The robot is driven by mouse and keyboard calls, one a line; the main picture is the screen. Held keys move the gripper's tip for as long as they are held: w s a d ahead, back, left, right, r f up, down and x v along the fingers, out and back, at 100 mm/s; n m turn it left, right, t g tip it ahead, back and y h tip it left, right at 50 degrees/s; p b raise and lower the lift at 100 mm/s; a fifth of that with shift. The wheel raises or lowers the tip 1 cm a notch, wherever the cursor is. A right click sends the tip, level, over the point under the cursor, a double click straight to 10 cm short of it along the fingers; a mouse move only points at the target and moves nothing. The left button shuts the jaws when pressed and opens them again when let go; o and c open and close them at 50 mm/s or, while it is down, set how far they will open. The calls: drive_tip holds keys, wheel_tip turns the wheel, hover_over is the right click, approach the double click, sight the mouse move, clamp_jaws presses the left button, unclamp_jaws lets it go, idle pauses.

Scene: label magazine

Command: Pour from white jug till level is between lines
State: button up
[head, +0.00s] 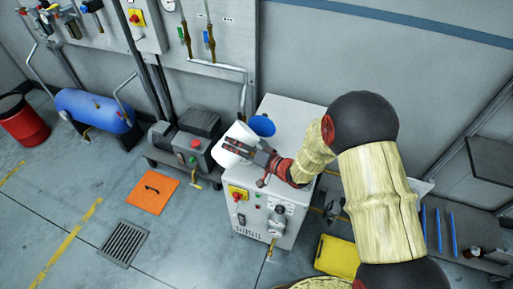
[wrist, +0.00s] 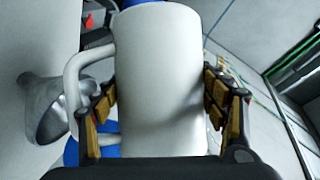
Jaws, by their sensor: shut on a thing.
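The white jug (head: 233,146) is held in my gripper (head: 243,152) beside the left edge of the grey cabinet top. It looks tilted in the head view. In the wrist view the jug (wrist: 158,85) fills the middle, with its handle (wrist: 72,90) on the left and a finger pressed to each side. A blue round vessel (head: 262,125) sits on the cabinet top behind the jug. In the wrist view a grey metal funnel shape (wrist: 52,112) shows left of the jug. I see no level lines, no liquid and no stream; the jug's inside is hidden.
The grey cabinet (head: 265,215) has knobs and buttons on its front. A pump unit (head: 190,150) stands left of it, and a wall panel with pipes (head: 215,35) is behind. A yellow tray (head: 337,256) and an orange floor plate (head: 153,191) lie on the floor.

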drive_tip(key=shift+r+m+y+p, duration=0.5)
drive_tip(key=shift+r+m+p, duration=0.25)
drive_tip(key=shift+p, duration=0.25)
drive_tip(key=shift+w+d+f+m, duration=0.15)
drive_tip(key=shift+f+m, duration=0.1)
drive_tip(key=shift+m, duration=0.1)
idle(0.6)
idle(0.8)
drive_tip(key=shift+r, duration=0.35)
drive_tip(key=shift+a+f+n+h+b, duration=0.2)
drive_tip(key=shift+f+n+h+b, duration=0.1)
drive_tip(key=shift+f+n+b, duration=0.75)
drive_tip(key=shift+s+r+n+h, duration=0.25)
drive_tip(key=shift+r+n+h, duration=0.1)
drive_tip(key=shift+r, duration=0.25)
drive_tip(key=shift+w+d+r, duration=0.1)
drive_tip(key=shift+w, duration=0.05)
